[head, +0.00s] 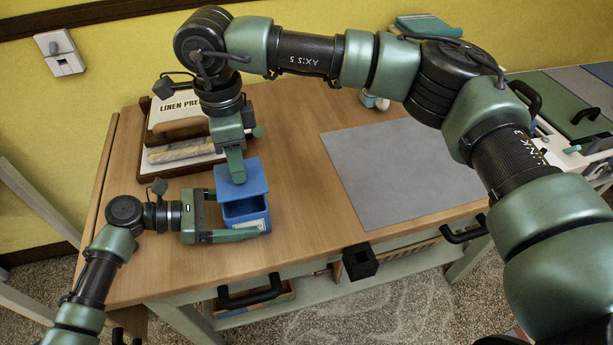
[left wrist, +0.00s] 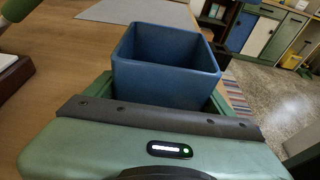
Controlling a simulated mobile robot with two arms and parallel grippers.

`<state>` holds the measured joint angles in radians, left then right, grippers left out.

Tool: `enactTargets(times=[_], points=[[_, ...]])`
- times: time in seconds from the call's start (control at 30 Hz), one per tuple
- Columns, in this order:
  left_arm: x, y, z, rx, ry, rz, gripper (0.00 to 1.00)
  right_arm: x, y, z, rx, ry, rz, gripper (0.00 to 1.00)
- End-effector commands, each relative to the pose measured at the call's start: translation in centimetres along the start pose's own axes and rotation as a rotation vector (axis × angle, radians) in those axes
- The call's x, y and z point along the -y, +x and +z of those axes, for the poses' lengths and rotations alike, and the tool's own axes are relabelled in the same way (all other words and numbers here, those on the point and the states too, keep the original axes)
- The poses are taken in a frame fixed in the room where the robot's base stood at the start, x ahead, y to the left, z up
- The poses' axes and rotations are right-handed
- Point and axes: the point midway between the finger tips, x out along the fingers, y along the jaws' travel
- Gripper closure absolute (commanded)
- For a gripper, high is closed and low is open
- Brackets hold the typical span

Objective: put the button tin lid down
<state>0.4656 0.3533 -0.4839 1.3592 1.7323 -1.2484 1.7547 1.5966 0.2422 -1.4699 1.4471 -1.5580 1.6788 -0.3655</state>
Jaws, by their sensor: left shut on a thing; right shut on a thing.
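The button tin (head: 246,214) is a blue open box with a pale label on its front, near the table's front edge. My left gripper (head: 238,222) is shut on the tin from its left side. The left wrist view shows the tin's open top (left wrist: 168,52); its floor is hidden. The flat blue lid (head: 255,176) is off the tin, above and behind it in the head view, overlapping its back rim there. My right gripper (head: 238,178) points down and is shut on the lid. The lid does not show in the left wrist view.
A grey mat (head: 400,172) lies to the right on the wooden table (head: 295,215), with bare wood between it and the tin. Behind the left gripper stands a rack (head: 180,150) with rolls and a "LINEN PRE…" sign. A green book (head: 425,25) lies at the back.

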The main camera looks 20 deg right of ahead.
Motion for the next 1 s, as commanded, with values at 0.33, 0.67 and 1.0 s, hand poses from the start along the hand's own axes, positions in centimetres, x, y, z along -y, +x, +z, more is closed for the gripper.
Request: enactTargets(times=[0.33, 0.67, 1.0], points=[[0.0, 0.0, 0.1, 0.001, 0.001, 0.0, 0.56, 6.9, 1.4, -12.1, 0.018, 0.015, -0.004, 1.0], [0.0, 0.0, 0.1, 0.001, 0.0, 0.0, 0.56, 9.5, 3.1, -23.9, 0.003, 0.007, -0.002, 1.0], [0.0, 0.0, 0.1, 0.001, 0.0, 0.0, 0.56, 9.6, 7.6, -25.8, -0.003, 0.002, 0.004, 1.0]])
